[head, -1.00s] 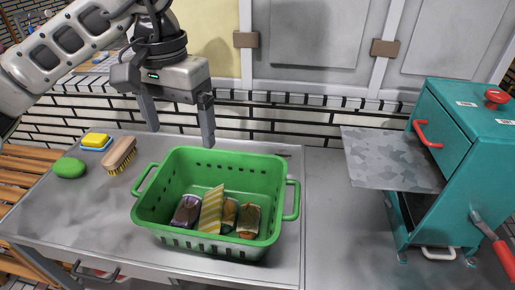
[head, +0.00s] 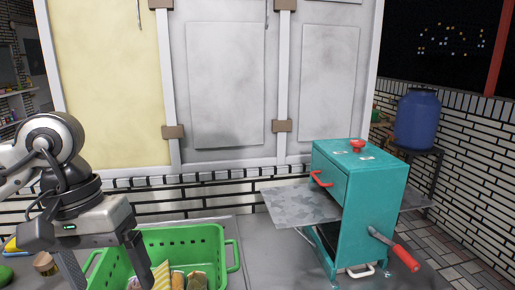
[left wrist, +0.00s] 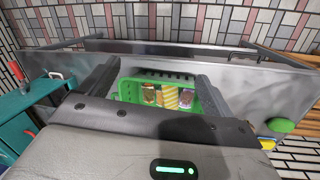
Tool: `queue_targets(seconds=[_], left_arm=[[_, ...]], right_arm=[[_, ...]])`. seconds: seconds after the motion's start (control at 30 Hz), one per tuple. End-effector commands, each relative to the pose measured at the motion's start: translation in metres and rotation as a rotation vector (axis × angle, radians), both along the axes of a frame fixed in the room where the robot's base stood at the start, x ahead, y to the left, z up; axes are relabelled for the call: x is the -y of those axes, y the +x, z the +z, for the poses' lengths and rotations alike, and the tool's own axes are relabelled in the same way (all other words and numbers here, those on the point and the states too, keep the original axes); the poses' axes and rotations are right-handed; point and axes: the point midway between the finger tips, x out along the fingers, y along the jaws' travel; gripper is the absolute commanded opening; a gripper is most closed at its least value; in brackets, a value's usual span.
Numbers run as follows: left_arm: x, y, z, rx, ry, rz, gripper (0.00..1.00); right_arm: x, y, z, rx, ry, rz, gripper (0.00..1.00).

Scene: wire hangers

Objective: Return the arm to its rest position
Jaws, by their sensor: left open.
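My left gripper (head: 104,264) is open, with nothing between its fingers, at the lower left of the head view. Its arm comes in from the left edge. In the left wrist view the fingers (left wrist: 155,88) are spread, and the green basket (left wrist: 131,90) shows between and beyond them. In the head view the basket (head: 190,236) is cut off by the bottom edge, and one finger overlaps it. Several packets (head: 195,281) lie inside. My right gripper is not in view.
A teal cabinet-like machine (head: 355,200) with red handles and a grey side plate (head: 298,204) stands right of the basket. Grey counter (head: 262,262) is bare between them. A panelled wall (head: 225,90) rises behind. A blue barrel (head: 416,120) stands at the right.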

Motion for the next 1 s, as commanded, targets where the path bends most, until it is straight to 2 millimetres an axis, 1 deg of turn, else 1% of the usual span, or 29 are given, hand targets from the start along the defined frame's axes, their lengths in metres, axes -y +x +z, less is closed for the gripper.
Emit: queue_targets(seconds=[0.03,0.13,0.27,0.37,0.4,0.47,0.5,0.53,0.57,0.6,0.63,0.67,0.7,0.73,0.77,0.8,0.83,0.87,0.9,0.93,0.97,1.0], left_arm=[[0.012,-0.003,-0.007,-0.031,-0.048,0.014,0.88],[0.039,-0.010,-0.016,-0.101,-0.159,0.060,0.88],[0.082,-0.024,-0.024,-0.243,-0.334,0.151,0.88],[0.119,-0.038,-0.025,-0.416,-0.498,0.260,0.88],[0.135,-0.043,-0.022,-0.506,-0.570,0.316,0.88],[0.160,-0.051,-0.015,-0.681,-0.689,0.424,0.88],[0.175,-0.054,-0.008,-0.826,-0.772,0.512,0.88],[0.186,-0.054,-0.001,-0.950,-0.833,0.588,0.88],[0.194,-0.052,0.006,-1.083,-0.889,0.667,0.88],[0.201,-0.047,0.014,-1.271,-0.956,0.776,0.88],[0.205,-0.040,0.019,-1.416,-0.997,0.860,0.88],[0.206,-0.032,0.023,-1.569,-1.033,0.944,0.88],[0.204,-0.019,0.024,-1.778,-1.070,1.056,0.88],[0.200,-0.008,0.022,-1.942,-1.088,1.138,0.88],[0.195,0.003,0.017,-2.109,-1.099,1.219,0.88],[0.186,0.018,0.005,-2.340,-1.102,1.322,0.88],[0.178,0.029,-0.008,-2.519,-1.097,1.396,0.88],[0.168,0.038,-0.023,2.507,1.005,-1.358,0.88],[0.155,0.048,-0.049,2.355,0.837,-1.231,0.88],[0.145,0.052,-0.070,2.245,0.729,-1.139,0.88],[0.136,0.054,-0.091,2.139,0.635,-1.052,0.88],[0.125,0.053,-0.120,2.003,0.525,-0.941,0.88]], right_arm=[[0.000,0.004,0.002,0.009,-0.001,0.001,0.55],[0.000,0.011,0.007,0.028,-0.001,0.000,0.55],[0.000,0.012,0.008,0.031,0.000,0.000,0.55],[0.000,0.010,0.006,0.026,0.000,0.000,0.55],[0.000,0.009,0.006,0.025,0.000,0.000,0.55],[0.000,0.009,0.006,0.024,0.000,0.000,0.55],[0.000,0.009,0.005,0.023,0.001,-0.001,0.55],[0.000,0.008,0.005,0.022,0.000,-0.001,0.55],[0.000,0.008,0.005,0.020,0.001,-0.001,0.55],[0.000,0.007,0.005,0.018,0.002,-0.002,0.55],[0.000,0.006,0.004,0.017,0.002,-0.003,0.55],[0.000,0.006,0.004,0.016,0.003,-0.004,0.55],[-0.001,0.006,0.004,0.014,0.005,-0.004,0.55],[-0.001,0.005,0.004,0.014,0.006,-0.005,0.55],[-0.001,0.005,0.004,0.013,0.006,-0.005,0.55],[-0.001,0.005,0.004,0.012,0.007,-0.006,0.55],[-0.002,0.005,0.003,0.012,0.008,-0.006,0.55],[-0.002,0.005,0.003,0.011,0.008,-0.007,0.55],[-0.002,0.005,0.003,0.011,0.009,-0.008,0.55],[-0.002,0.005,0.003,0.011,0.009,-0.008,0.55],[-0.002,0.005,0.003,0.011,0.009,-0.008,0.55],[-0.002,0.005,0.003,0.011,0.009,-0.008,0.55]])
